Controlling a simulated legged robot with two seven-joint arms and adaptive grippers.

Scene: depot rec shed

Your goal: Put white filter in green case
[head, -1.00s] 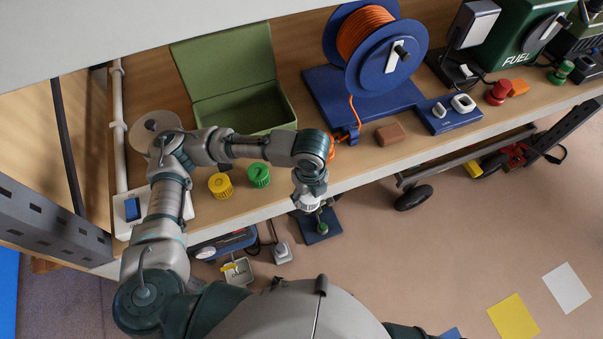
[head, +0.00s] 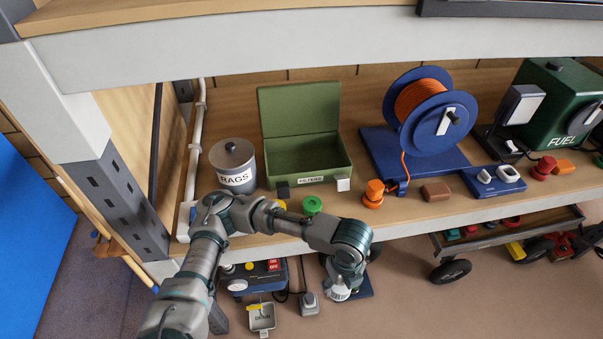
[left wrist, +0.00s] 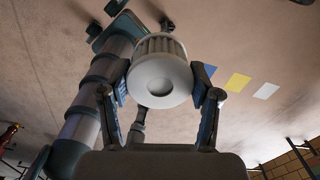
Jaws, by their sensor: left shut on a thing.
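The white filter (left wrist: 162,78) is a round, ribbed piece with a smooth end face. In the left wrist view it sits between the two fingers of my left gripper (left wrist: 160,95), which is shut on it. In the head view the filter (head: 338,293) shows small below my left wrist, in front of the shelf edge and apart from the case. The green case (head: 300,104) stands on the shelf with its lid raised and a "FILTERS" label on its front. Its floor is mostly hidden by its front wall. My right gripper is not in view.
A grey RAGS tin (head: 233,165) stands left of the case, and a blue reel stand (head: 440,158) to its right. A black block (head: 283,190), a white block (head: 343,184) and a green knob (head: 312,205) are near the case front. An upper beam (head: 250,62) crosses above.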

